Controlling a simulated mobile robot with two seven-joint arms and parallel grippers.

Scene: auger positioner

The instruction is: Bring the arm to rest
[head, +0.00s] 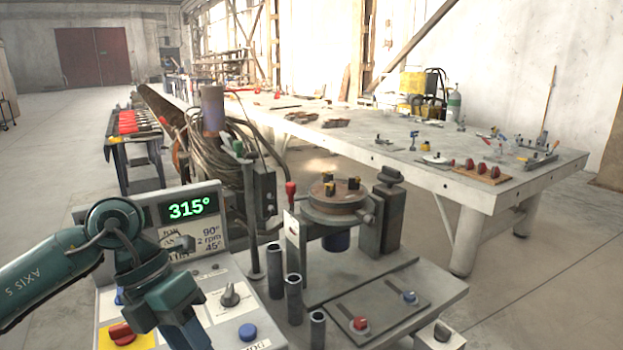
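My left arm comes in from the left, and its teal wrist and gripper (186,332) hang over the left part of the control panel (228,271). The fingertips are small and partly cut off by the bottom edge, so I cannot tell if they are open or shut. The panel's display (189,208) reads 315° in green. A red switch on a yellow plate (122,334), a dark knob (230,295) and a blue button (248,332) surround the gripper. My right gripper is out of view.
A plate with red and blue knobs (380,308) lies in front. A long workbench (470,184) with tools is behind; open floor lies right.

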